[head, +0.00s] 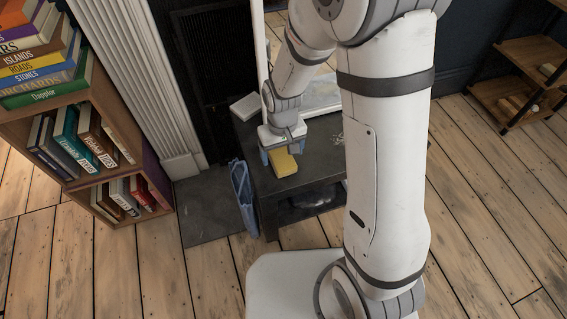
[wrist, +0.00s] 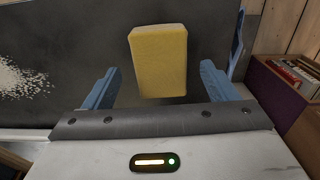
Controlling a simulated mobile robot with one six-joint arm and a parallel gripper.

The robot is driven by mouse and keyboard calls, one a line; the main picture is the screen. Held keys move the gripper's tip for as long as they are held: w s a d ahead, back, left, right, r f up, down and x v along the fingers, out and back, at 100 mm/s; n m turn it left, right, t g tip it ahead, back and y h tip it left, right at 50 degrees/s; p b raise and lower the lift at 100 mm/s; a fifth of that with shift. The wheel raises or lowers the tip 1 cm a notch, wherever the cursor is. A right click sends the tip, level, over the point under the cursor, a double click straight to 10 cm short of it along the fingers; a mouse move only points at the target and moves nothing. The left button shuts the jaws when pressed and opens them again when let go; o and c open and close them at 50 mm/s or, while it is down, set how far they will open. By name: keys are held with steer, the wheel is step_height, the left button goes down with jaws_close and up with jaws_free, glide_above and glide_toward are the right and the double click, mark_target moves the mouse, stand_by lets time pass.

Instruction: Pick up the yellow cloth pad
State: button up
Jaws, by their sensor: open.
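The yellow cloth pad (head: 284,164) lies on the dark table (head: 318,160) in front of the fireplace. In the wrist view the pad (wrist: 158,62) is upper centre, a rounded block with its near end just beyond the gripper's body. My gripper (head: 279,152) is above the table, right by the pad. In the wrist view its two blue fingers (wrist: 160,88) are apart, one on each side of the pad, with a gap on both sides. Nothing is held. I cannot tell how high the fingertips are over the table.
A white block (head: 245,106) lies at the table's back left. A blue cloth (head: 243,196) hangs at its left side. A framed mirror (head: 318,95) stands behind. White specks (wrist: 22,80) lie on the tabletop. A full bookshelf (head: 120,120) stands left.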

mark_target(282, 157)
step_height(282, 157, down, 3)
steer(key=shift+r+b, duration=0.1)
steer(key=shift+b, duration=0.3)
steer(key=shift+r, duration=0.1)
steer(key=shift+c, duration=0.2)
steer(key=c, duration=1)
step_height(282, 157, up, 10)
steer(key=p, duration=0.4)
steer(key=shift+p, duration=0.35)
